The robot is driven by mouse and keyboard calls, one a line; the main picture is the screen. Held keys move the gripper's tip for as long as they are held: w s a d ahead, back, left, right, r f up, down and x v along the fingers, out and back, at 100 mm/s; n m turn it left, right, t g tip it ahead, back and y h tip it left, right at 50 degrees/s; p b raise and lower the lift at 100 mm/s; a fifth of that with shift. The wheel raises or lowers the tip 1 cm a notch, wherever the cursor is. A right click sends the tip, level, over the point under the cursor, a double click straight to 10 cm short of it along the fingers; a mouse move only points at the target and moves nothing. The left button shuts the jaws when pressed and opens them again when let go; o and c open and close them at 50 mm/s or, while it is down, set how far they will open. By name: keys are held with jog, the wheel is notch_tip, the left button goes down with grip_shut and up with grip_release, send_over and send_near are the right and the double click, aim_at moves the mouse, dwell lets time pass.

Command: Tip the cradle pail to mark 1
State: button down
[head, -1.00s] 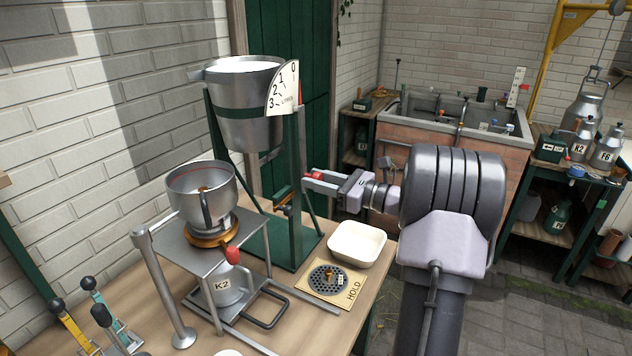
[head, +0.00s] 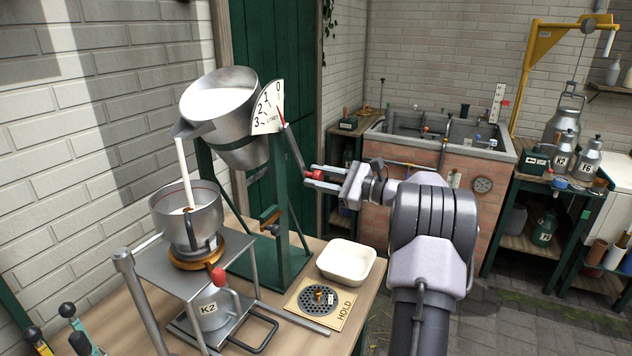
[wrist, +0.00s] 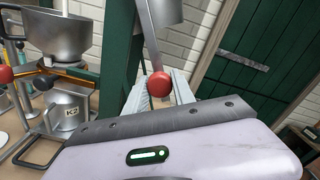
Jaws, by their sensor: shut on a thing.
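The metal cradle pail (head: 240,125) hangs tilted to the left in its green stand (head: 280,190), with white liquid inside. A white stream (head: 184,163) runs from its spout into the metal strainer bowl (head: 178,222) below. The dial (head: 268,110) is marked 0 to 3 litres; its thin red pointer appears to lie between 0 and 1. My gripper (head: 313,177) is shut on the red knob (head: 317,175) of the tipping lever (head: 295,150). The wrist view shows the knob (wrist: 159,84) between both fingers.
A can marked K2 (head: 212,309) stands under the strainer bowl on the bench. A white tray (head: 347,262) and a HOLD plate with a drain grate (head: 320,300) lie below my gripper. Coloured levers (head: 78,325) stand at lower left. A brick sink (head: 430,170) is behind.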

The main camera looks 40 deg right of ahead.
dwell(0.3)
jog(key=c, duration=1.1)
grip_release()
jog(key=p+v, duration=0.3)
jog(key=v, duration=1.4)
jog(key=shift+s+d+p, duration=0.15)
jog(key=shift+s+p, duration=0.05)
jog(key=shift+p, duration=0.2)
